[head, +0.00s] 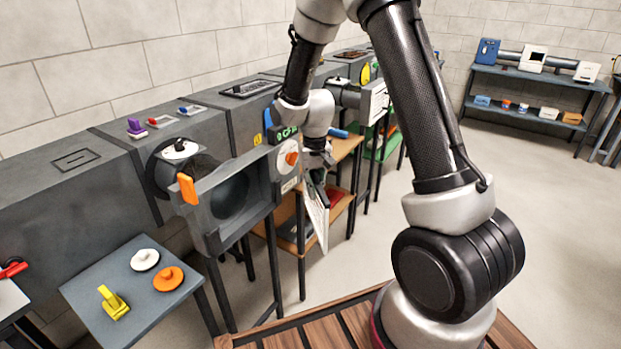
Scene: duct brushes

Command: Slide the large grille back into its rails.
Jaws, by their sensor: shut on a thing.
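My gripper (318,178) is right of the duct's open front and points down. It is shut on the top of a thin pale panel (318,222), which looks like the large grille. The grille hangs below the fingers, tilted and seen nearly edge-on, apart from the duct. The grey frame (207,232) on the duct front surrounds a dark round opening (231,193). The rails themselves are too small to make out. The fingertips are partly hidden by the gripper and panel.
An orange handle (188,189) sticks out at the frame's left. A white disc with an orange knob (290,159) is at its right. A wooden shelf stand (345,152) is behind the grille. A grey side table (85,291) holds small parts. Open floor lies right.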

